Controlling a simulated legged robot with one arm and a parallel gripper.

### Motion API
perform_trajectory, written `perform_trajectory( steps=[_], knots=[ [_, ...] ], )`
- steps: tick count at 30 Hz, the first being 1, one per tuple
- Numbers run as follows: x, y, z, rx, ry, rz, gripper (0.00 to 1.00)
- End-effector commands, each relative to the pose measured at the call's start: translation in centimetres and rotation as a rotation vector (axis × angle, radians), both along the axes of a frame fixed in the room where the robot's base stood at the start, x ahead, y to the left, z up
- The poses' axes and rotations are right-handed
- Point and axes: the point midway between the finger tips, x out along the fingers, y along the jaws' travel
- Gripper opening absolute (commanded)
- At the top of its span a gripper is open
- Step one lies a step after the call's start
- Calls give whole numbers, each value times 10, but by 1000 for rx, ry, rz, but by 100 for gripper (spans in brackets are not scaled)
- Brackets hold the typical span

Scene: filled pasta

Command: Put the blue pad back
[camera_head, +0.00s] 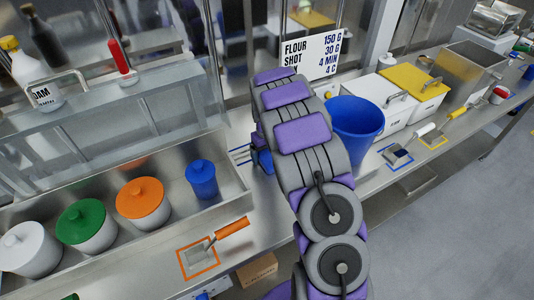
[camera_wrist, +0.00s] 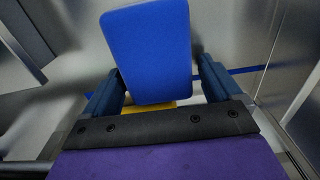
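The blue pad (camera_wrist: 148,50) fills the space between my gripper's fingers in the wrist view, with its broad face toward the camera. A yellow part (camera_wrist: 160,106) shows under its lower end. My gripper (camera_wrist: 158,80) has its fingers well apart, one on each side of the pad. The left finger is very close to the pad and a narrow gap shows on the right, so I cannot tell whether it grips. In the head view my gripper (camera_head: 262,157) is low at the counter, partly behind my arm. A blue outline (camera_head: 239,154) lies on the counter just left of it.
A metal trough (camera_head: 118,245) with lidded canisters stands on the left. A blue bucket (camera_head: 354,125) and white bins (camera_head: 383,97) stand right of my arm. The recipe sign (camera_head: 312,55) stands behind my arm.

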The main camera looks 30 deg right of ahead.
Motion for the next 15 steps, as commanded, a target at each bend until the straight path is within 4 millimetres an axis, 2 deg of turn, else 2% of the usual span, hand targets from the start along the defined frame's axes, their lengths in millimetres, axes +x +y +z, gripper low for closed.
perform_trajectory(
  steps=[3,10,15],
  knots=[
    [0,4,1,-4,0,2,100],
    [0,-1,1,1,-1,3,100],
    [1,-5,10,4,-4,3,100]
  ],
)
